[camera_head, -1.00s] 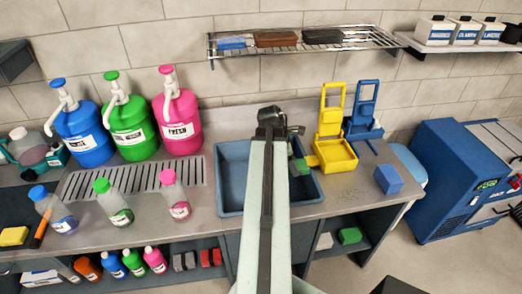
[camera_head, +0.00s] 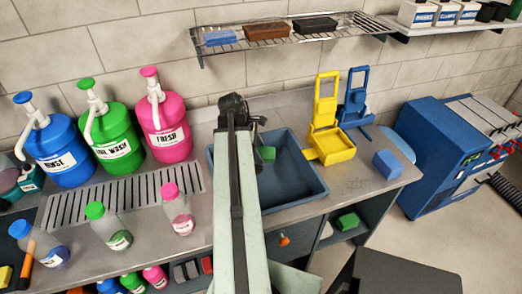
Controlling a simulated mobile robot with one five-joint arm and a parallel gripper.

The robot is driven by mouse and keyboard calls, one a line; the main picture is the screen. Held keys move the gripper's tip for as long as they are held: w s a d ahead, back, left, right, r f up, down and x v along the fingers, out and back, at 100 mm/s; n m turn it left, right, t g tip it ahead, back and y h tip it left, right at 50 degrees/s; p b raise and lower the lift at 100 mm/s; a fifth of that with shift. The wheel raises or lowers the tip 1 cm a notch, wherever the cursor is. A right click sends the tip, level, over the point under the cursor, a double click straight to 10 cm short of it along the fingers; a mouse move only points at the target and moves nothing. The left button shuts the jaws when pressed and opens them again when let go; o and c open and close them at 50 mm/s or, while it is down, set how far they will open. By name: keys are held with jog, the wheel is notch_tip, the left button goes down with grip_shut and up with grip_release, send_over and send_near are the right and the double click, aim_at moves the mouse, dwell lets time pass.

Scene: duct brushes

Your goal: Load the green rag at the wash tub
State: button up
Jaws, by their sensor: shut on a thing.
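My gripper (camera_head: 262,145) is mostly hidden behind the end of my own arm, over the wash tub. It is shut on the green rag (camera_head: 266,155), which shows as a small green block just right of the arm. The wash tub (camera_head: 312,191) is a dark blue-grey basin set into the counter. The rag appears within the tub's outline; I cannot tell whether it is above the rim or down inside. My arm covers the tub's left part.
Blue, green and pink pump jugs (camera_head: 165,130) and small bottles (camera_head: 178,212) stand left. A yellow wringer (camera_head: 328,140), a blue one (camera_head: 356,105) and a blue block (camera_head: 387,163) stand right. A wire shelf (camera_head: 290,38) hangs above. Another green block (camera_head: 347,221) lies below the counter.

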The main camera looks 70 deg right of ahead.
jog(key=m, duration=0.2)
jog(key=d+f+m, duration=0.1)
jog(key=m, duration=0.2)
jog(key=m+y+b, duration=0.1)
jog(key=m, duration=0.1)
jog(key=shift+w+d+f+m, duration=0.15)
jog(key=shift+d+m, duration=0.15)
jog(key=shift+d, duration=0.1)
jog(key=m, duration=0.3)
jog(key=shift+d+f+m+g+y, duration=0.1)
jog(key=shift+d+m+g+y, duration=0.1)
jog(key=shift+m+g+y, duration=0.15)
jog(key=shift+f+b, duration=0.1)
jog(key=shift+b, duration=0.2)
notch_tip(320, 180, down, 12)
jog(key=b, duration=1.1)
jog(key=shift+b, duration=0.4)
jog(key=shift+r, duration=0.25)
